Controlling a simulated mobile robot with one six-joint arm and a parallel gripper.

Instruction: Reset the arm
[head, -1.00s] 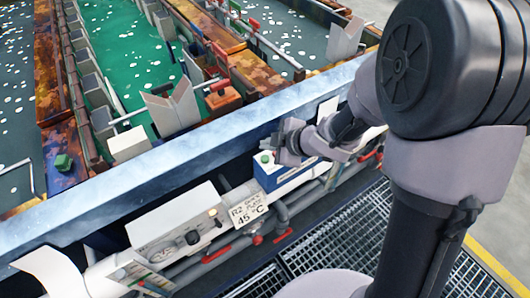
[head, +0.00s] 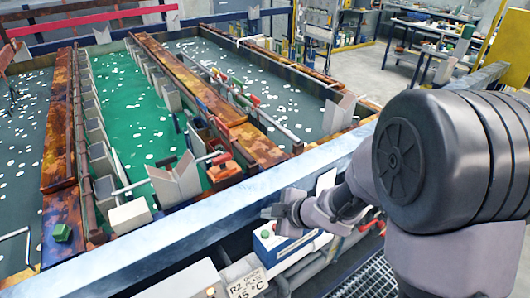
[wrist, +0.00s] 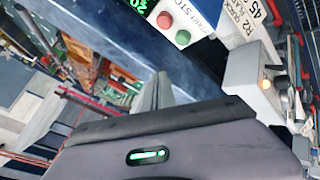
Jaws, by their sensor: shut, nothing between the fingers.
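My gripper (head: 276,211) is shut and empty in the head view. It is held in front of the tank's pale blue front rail, just above the blue and white control box (head: 285,240). In the wrist view my gripper's fingers (wrist: 158,92) point away over the dark blue rail. A red button (wrist: 164,20) and a green button (wrist: 183,37) show on the white control box face at the top of that view. My arm fills the right side of the head view.
The front rail (head: 190,228) runs diagonally past my arm. Behind it are tanks with green liquid (head: 135,105) and grey liquid, split by rusty walls. Work benches stand far back right.

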